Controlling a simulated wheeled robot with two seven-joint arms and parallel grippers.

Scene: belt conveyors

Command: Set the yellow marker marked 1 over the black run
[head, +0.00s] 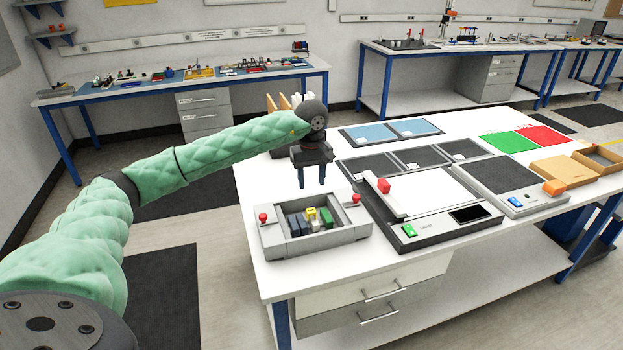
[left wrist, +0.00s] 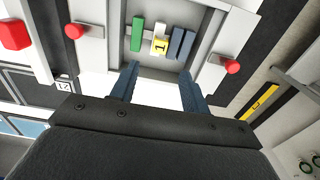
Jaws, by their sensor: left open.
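The yellow marker (head: 311,213) stands among other small blocks in a grey tray (head: 271,239) at the front left of the white table. In the left wrist view the yellow marker (left wrist: 159,47) shows a dark 1, between a green block (left wrist: 137,35) and dark blue-grey blocks (left wrist: 181,43). My left gripper (head: 312,186) is open and empty, pointing down above the back of the tray, apart from the marker. Its two fingers (left wrist: 160,72) also show in the left wrist view. Several black panels lie on the table; I cannot tell which is the black run. My right gripper is not in view.
Red knobs (head: 263,218) stand on the tray's sides. A white-topped device (head: 430,188) with a red block is right of the tray. Black panels (head: 370,166), a dark belt (head: 495,173), green and red mats (head: 541,134) and cardboard boxes (head: 563,168) lie farther right.

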